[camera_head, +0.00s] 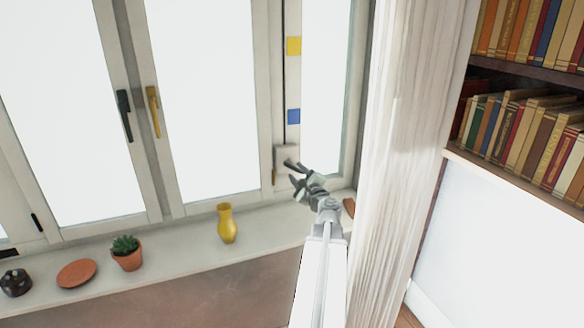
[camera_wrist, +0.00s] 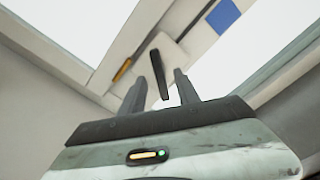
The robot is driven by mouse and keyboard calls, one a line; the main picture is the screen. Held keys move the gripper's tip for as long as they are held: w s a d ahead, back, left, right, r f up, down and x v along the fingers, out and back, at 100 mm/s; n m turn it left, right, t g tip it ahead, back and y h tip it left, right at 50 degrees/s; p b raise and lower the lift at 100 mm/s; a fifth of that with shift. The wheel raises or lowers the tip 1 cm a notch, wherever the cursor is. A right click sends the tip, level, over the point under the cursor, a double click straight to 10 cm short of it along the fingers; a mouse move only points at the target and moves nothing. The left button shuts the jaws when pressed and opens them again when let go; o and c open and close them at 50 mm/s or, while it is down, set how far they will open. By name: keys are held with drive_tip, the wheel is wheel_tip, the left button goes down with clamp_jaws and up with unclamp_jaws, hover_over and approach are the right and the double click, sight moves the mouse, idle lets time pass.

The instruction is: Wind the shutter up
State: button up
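A pale winder box (camera_head: 285,152) is mounted low on the window frame at the right. A short black crank handle (camera_wrist: 159,74) stands out from it; in the head view the handle (camera_head: 291,163) is small and close to my fingers. My gripper (camera_head: 298,174) is in front of the box. In the wrist view my gripper (camera_wrist: 160,76) has its two fingers apart, with the handle showing between them and gaps on both sides. I cannot tell how deep the handle sits between them. A dark vertical line (camera_head: 285,80) runs up from the box.
A yellow marker (camera_head: 294,46) and a blue marker (camera_head: 294,116) sit beside the line. The sill holds a yellow vase (camera_head: 227,223), potted cactus (camera_head: 126,252), terracotta dish (camera_head: 77,273) and dark pot (camera_head: 16,282). A curtain (camera_head: 410,140) hangs close right of my arm.

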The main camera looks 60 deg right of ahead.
sight(291, 163)
drive_tip(key=x, duration=0.7)
drive_tip(key=shift+c, duration=0.2)
clamp_jaws()
drive_tip(key=shift+m, duration=1.4)
drive_tip(key=shift+o, duration=0.2)
unclamp_jaws()
